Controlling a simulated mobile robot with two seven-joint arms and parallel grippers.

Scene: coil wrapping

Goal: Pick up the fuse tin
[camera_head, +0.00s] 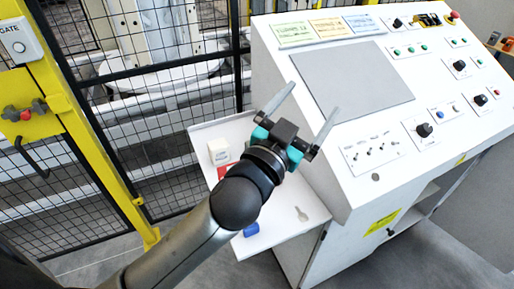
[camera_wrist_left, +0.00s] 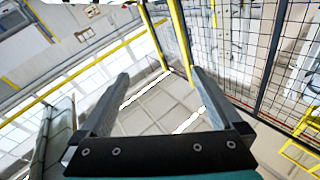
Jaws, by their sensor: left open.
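My left gripper (camera_head: 312,98) is open and empty, its fingers wide apart in front of the control desk's left edge. In the left wrist view the two fingers (camera_wrist_left: 160,75) have nothing between them, only floor and fence beyond. On the white side shelf (camera_head: 295,222) lie a small cream box (camera_head: 219,151), a red item (camera_head: 224,170) partly hidden by my left arm, a blue item (camera_head: 251,230) and a flat grey key-like piece (camera_head: 301,214). I cannot tell for sure which is the fuse tin. My right gripper is not in view.
The white control desk (camera_head: 335,170) with sloped panel, switches and knobs stands right of the shelf. A black mesh fence (camera_head: 150,135) with a yellow gate post (camera_head: 90,150) is at the left. My left arm crosses over the shelf.

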